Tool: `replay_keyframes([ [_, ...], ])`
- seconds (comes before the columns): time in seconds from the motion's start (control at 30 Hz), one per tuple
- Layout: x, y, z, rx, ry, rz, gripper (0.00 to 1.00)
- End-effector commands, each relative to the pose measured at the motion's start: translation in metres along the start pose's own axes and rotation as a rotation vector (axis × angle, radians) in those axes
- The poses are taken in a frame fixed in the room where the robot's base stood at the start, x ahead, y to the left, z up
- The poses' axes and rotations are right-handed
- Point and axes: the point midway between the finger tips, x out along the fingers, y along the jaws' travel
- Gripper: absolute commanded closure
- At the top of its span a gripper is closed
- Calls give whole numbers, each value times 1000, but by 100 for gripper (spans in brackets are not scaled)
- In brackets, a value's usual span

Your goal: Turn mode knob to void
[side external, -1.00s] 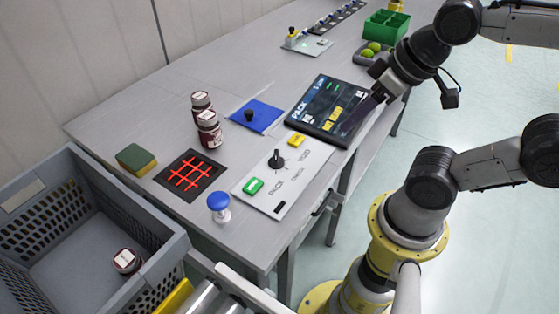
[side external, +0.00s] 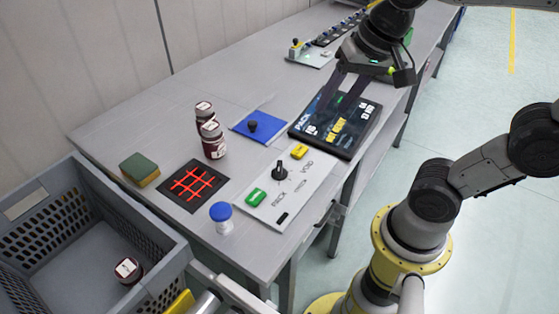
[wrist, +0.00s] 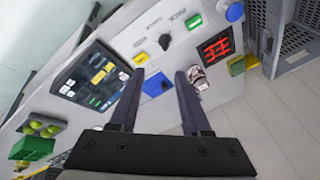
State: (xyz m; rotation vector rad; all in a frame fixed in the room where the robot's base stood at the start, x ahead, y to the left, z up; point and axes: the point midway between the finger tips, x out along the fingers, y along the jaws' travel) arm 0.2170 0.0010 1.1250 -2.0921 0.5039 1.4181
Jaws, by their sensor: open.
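The black mode knob (side external: 280,171) stands on a white panel (side external: 298,203) near the table's front edge, with PACK and VOID printed beside it. It also shows in the wrist view (wrist: 165,41), beyond my fingertips. Which label the knob points to is too small to tell. My gripper (side external: 337,103) is open and empty, above the black screen (side external: 355,139), to the right of and farther back than the knob. In the wrist view, my two fingers (wrist: 159,73) are spread apart with nothing between them.
The panel also bears a green button (side external: 255,197) and a yellow button (side external: 299,152). A blue plate with a black knob (side external: 252,126) lies behind it. Red-brown jars (side external: 213,142), a red grid (side external: 193,185) and a blue-topped button (side external: 221,213) stand left. A grey crate (side external: 165,270) is at front left.

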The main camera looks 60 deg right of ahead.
Motion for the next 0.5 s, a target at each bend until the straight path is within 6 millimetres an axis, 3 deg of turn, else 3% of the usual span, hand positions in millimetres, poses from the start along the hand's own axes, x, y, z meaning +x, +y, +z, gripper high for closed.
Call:
replay_keyframes([
  [0.23, 40, -39, -44, 296, -122, 133, 52],
  [0.5, 97, -59, -65, 364, -216, 257, 52],
])
